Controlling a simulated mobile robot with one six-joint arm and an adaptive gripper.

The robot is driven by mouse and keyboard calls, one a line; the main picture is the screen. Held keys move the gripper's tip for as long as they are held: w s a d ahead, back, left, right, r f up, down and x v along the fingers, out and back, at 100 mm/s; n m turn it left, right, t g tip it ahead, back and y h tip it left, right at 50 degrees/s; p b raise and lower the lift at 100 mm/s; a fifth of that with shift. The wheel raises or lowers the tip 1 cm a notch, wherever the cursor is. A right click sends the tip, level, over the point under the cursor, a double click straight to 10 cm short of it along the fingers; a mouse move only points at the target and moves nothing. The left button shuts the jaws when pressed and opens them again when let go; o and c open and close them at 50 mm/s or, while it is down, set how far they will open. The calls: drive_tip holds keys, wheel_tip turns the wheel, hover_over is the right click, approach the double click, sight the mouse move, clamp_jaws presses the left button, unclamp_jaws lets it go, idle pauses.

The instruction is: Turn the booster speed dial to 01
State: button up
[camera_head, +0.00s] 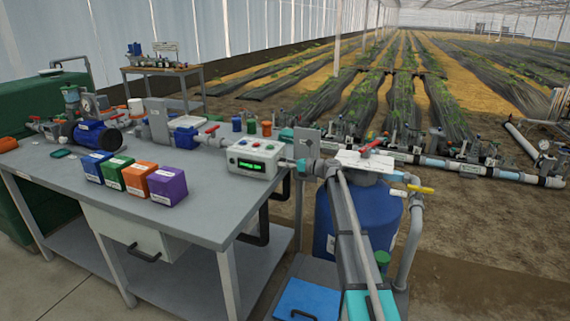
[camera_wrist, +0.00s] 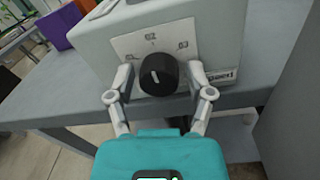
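The booster speed dial (camera_wrist: 158,74) is a round black knob with a white pointer mark on the side of a pale control box (camera_wrist: 105,38). Around it a white plate carries the marks 01 at left, 02 at the top and 03 at right. The pointer points roughly up, near 02. My gripper (camera_wrist: 160,80) has one pale finger on each side of the dial, with small gaps seeming to show between fingers and knob. In the head view the control box (camera_head: 252,160) stands at the bench's right end, with my gripper (camera_head: 291,164) at its right side; the dial is hidden there.
The grey bench (camera_head: 225,207) carries blue, green, orange and purple boxes (camera_head: 167,186) left of the control box. A pump with a blue motor (camera_head: 97,135) stands at the back left. A blue tank (camera_head: 358,212) stands right of the bench, close to my arm.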

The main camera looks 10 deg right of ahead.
clamp_jaws()
drive_tip(key=shift+n, duration=0.5)
drive_tip(key=n, duration=1)
drive_tip(key=shift+n+p, duration=0.4)
drive_tip(key=shift+o, duration=2)
unclamp_jaws()
